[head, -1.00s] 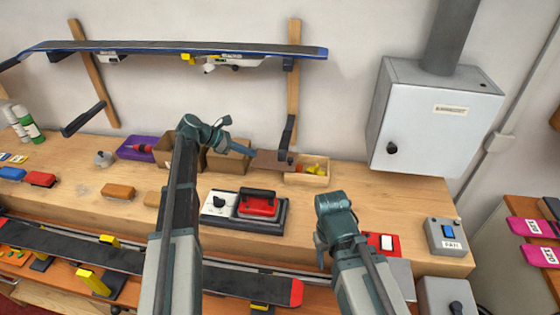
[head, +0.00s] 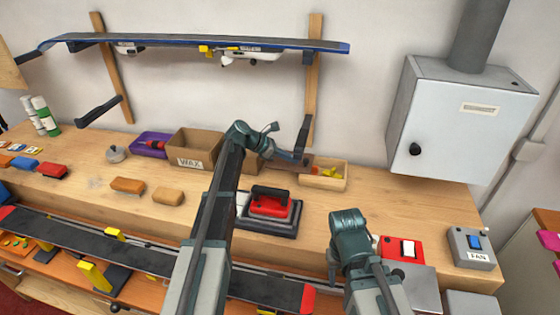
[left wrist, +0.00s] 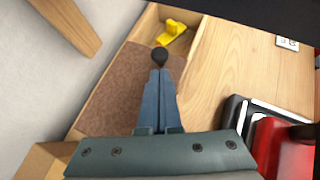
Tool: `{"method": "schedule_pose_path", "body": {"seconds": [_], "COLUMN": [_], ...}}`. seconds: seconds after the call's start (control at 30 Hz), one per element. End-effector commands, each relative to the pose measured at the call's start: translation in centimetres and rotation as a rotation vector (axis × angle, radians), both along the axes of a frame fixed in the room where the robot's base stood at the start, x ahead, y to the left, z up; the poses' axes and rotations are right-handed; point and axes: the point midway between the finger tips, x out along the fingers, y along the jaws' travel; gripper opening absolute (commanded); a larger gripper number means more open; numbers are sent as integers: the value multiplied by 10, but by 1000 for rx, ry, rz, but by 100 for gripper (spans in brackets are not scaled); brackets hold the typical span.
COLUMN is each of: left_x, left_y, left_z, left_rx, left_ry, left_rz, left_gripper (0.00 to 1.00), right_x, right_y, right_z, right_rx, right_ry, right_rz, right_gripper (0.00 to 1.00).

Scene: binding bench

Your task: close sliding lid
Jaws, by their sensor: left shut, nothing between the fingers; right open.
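A wooden box (head: 338,184) stands at the back of the bench, with a brown sliding lid (head: 292,160) over part of it. In the left wrist view, the lid (left wrist: 118,88) leaves the far end of the box open, where a yellow item (left wrist: 172,32) shows inside. A dark round knob (left wrist: 160,54) stands near the lid's far edge. My left gripper (head: 303,158) is shut and empty over the lid; its fingertips (left wrist: 160,72) are right at the knob, contact unclear. My right gripper (head: 333,278) is open and empty, low over the front of the bench.
A cardboard WAX box (head: 193,149) stands left of the lid. A red iron (head: 270,203) sits on a dark base in front of the box. A red switch box (head: 401,249) and grey fan switch (head: 472,246) are at the right. Bench between them and the box is clear.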

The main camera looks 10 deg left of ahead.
Motion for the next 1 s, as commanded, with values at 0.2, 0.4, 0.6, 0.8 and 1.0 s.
{"method": "schedule_pose_path", "body": {"seconds": [0.2, 0.4, 0.6, 0.8, 1.0], "left_x": [6, 7, 6, 6, 6], "left_y": [-12, -13, -14, -40, -59], "left_z": [-2, -2, -2, -2, -2], "left_rx": [0, 0, 1, 1, 1], "left_ry": [-1, -1, 0, 1, 0], "left_rz": [-1, 1, -1, -4, -1], "left_gripper": [0, 0, 0, 0, 0], "right_x": [0, 0, 0, 0, 0], "right_y": [0, 0, 0, 0, 0], "right_z": [-2, -2, -2, -2, -2], "right_rx": [0, 0, 0, 0, 0], "right_ry": [0, 0, 0, 0, 0], "right_rz": [0, 0, 0, 0, 0], "right_gripper": [50, 50, 50, 50, 50]}}
